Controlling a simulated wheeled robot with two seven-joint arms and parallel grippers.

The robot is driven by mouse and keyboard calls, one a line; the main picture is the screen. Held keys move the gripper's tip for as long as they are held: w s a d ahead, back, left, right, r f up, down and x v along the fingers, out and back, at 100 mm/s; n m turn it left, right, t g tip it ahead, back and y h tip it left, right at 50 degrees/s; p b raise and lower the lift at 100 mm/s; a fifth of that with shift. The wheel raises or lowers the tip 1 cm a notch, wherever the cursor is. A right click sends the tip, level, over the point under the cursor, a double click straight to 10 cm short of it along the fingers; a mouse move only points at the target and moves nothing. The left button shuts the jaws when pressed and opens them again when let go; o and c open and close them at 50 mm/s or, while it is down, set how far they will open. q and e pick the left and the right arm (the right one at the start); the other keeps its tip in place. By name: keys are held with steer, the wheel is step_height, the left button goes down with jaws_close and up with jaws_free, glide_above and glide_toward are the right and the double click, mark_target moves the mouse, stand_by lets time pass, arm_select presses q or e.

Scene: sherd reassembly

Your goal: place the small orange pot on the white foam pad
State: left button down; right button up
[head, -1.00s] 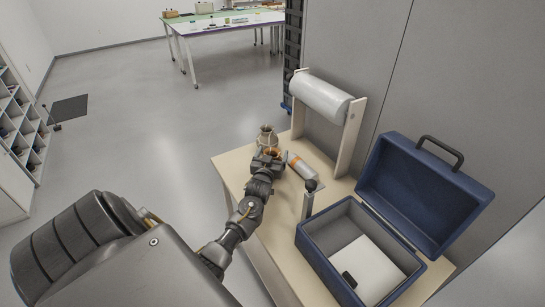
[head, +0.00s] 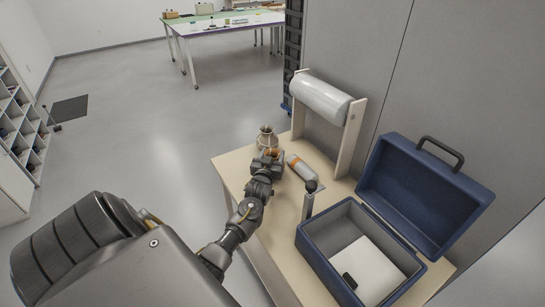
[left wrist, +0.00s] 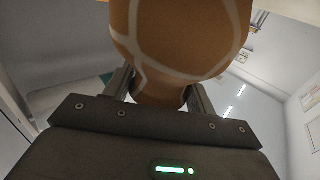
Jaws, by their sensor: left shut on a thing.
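The small orange pot (left wrist: 180,40) fills the upper middle of the left wrist view, crossed by pale joint lines. My left gripper (left wrist: 165,95) is shut on its narrower lower part. In the head view, a bit of the orange pot (head: 273,152) shows just beyond my left gripper (head: 267,160), which hides the rest. It is over the far left part of the wooden table; I cannot tell whether the pot touches the tabletop. The white foam pad (head: 372,262) lies inside the open blue case at the right. My right gripper is not in view.
A tan vase (head: 266,136) stands just behind the held pot. A bottle with an orange band (head: 301,168) and a black-topped metal post (head: 307,205) are between gripper and blue case (head: 315,258). A small black object (head: 349,281) is at the pad's edge. A white roll (head: 320,96) hangs behind.

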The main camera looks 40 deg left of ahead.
arm_select(q)
steer(key=shift+r, duration=0.6)
steer(key=s+d+r+b, duration=0.1)
steer(key=s+d+r, duration=0.8)
steer(key=r, duration=0.3)
steer(key=shift+s, duration=0.85)
